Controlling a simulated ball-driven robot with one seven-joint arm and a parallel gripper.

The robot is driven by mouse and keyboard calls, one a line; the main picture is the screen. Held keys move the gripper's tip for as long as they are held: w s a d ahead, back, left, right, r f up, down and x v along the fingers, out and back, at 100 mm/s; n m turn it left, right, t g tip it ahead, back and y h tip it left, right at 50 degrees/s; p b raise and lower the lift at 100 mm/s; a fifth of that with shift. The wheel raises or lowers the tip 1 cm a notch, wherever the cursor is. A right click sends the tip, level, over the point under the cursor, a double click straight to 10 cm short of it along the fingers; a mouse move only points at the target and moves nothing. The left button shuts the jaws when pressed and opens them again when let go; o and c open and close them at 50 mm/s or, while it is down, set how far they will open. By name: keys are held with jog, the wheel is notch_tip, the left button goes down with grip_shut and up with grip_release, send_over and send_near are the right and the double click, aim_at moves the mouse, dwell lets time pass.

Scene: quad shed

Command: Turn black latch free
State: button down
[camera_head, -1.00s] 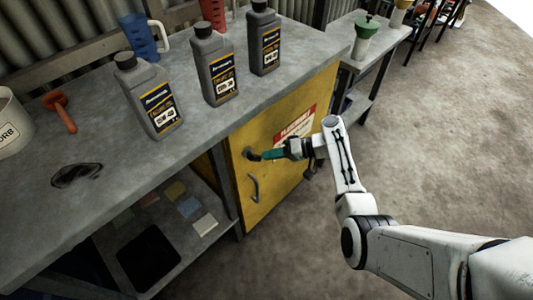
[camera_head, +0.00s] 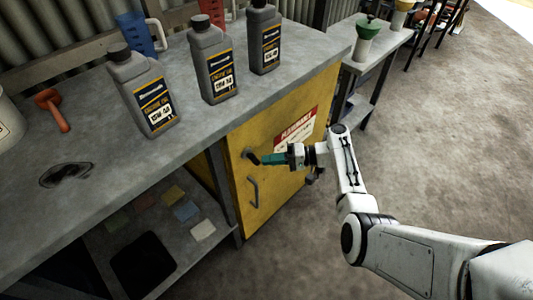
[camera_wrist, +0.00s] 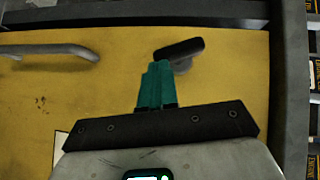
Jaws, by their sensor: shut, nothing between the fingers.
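The black latch (camera_wrist: 182,49) is a short dark lever on a round base on the yellow cabinet door. In the wrist view it lies tilted, its right end higher. It also shows in the head view (camera_head: 249,155) at the door's upper left. My gripper (camera_head: 264,159) has teal fingers and is shut with nothing between them. In the wrist view the fingertips (camera_wrist: 158,66) are right by the latch's left end; I cannot tell whether they touch it. The yellow door (camera_head: 275,185) is closed, with a bar handle (camera_head: 254,192) below the latch.
Several grey oil bottles (camera_head: 213,65) stand on the workbench (camera_head: 95,185) above the cabinet. A red-and-white label (camera_head: 297,129) is on the door. An open shelf (camera_head: 205,252) with coloured pads lies to the left. Floor (camera_head: 420,150) at right is clear.

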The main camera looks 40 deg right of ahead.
jog(key=shift+a+f+b, duration=0.2)
jog(key=shift+f+b, duration=0.25)
jog(key=shift+b, duration=0.15)
dwell(1.7)
